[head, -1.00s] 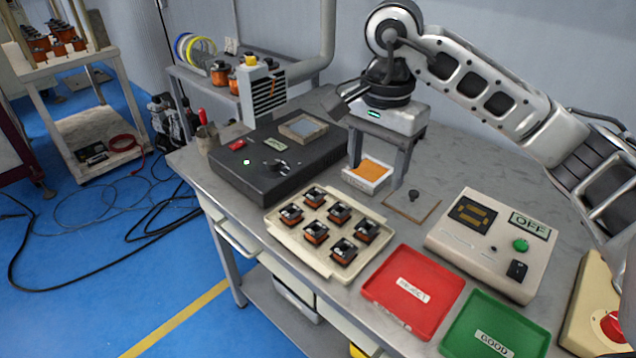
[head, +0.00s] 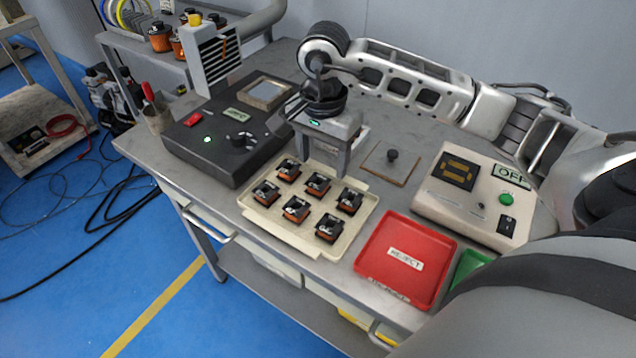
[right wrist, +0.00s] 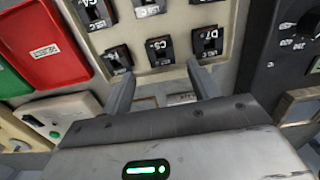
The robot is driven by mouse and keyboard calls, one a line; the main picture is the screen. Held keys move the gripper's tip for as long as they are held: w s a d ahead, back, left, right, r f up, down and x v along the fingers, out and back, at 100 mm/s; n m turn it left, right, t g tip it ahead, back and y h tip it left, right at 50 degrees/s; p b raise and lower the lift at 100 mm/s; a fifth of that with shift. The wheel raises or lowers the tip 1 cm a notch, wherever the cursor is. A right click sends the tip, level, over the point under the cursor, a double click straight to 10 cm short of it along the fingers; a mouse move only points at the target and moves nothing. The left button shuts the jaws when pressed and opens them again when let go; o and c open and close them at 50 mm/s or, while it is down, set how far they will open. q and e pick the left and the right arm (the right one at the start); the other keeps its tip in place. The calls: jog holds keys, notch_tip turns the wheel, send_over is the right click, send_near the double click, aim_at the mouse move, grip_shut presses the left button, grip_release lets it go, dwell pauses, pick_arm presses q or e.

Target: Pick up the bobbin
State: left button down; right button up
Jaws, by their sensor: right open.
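Several black-and-orange bobbins stand in two rows in a cream tray (head: 262,232) on the bench. My right gripper (head: 325,160) is open and empty, fingers pointing down, at the back edge of this tray. The closest bobbin is the middle one of the back row (head: 318,182). In the right wrist view, my right gripper (right wrist: 160,70) has its fingers spread to either side of that bobbin, marked C5 (right wrist: 158,48), a little short of it. A bobbin marked D7 (right wrist: 208,40) is beside the other finger's tip. My left gripper is not in view.
A black winder unit (head: 225,140) stands left of the tray. A red reject tray (head: 405,262) is to the right, with a green tray (head: 466,268) mostly hidden behind my arm. A tester box (head: 470,200) and a small plate with a knob (head: 391,165) lie behind.

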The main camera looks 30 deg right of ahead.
aim_at(318, 177)
jog(key=f, duration=0.2)
jog(key=a+f+p, duration=0.1)
jog(key=f, duration=0.1)
jog(key=shift+f, duration=0.5)
jog(key=c, duration=1.1)
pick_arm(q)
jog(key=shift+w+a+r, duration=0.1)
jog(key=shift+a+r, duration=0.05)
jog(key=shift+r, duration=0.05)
pick_arm(e)
jog(key=shift+o, duration=0.2)
jog(key=shift+r, duration=0.1)
jog(key=shift+r+b, duration=0.3)
jog(key=shift+r, duration=0.35)
pick_arm(q)
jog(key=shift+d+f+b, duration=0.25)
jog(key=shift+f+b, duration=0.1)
jog(key=shift+b, duration=0.5)
pick_arm(e)
jog(key=s+a+r, duration=0.3)
jog(key=a+r, duration=0.8)
jog(key=a, duration=0.2)
jog(key=shift+s+a+r, duration=0.2)
jog(key=shift+a+r, duration=0.1)
